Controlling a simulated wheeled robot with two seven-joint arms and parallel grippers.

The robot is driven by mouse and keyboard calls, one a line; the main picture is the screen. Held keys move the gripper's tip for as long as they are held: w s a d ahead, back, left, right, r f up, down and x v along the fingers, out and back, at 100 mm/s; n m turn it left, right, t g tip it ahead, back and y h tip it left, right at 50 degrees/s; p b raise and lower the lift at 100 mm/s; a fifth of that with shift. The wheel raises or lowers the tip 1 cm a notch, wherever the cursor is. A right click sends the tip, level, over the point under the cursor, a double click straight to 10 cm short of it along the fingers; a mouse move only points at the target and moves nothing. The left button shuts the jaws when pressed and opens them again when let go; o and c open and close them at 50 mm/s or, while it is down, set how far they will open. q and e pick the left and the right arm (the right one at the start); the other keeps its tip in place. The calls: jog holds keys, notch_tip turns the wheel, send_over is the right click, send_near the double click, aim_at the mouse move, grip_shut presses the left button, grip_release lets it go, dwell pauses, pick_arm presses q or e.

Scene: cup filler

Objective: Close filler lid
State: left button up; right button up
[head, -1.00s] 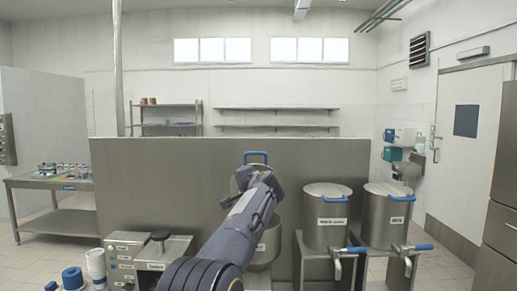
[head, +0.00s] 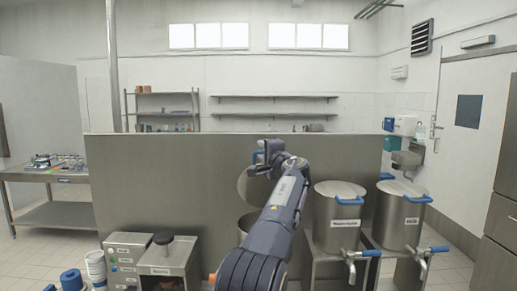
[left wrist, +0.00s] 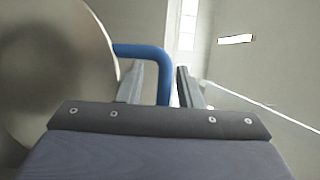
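The filler pot (head: 243,228) stands behind my left arm and is mostly hidden by it. Its round steel lid (head: 247,187) is raised, tilted up against the steel panel. The blue lid handle (head: 257,155) shows beside my left gripper (head: 264,160). In the left wrist view, the lid (left wrist: 55,75) fills the left side. Its blue handle (left wrist: 163,72) reaches between the two fingers of my left gripper (left wrist: 162,85). The fingers are apart, with a visible gap by the handle. My right gripper is not in view.
Two lidded steel pots with blue-handled taps, the nearer (head: 338,212) and the farther (head: 402,215), stand to the right. A control box (head: 128,258) and a small machine (head: 168,258) stand at left. A steel panel (head: 170,185) rises behind.

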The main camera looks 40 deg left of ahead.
pick_arm(q)
jog(key=shift+s+d+r, duration=0.1)
jog(key=shift+d, duration=0.25)
jog(key=shift+c, duration=0.8)
grip_shut()
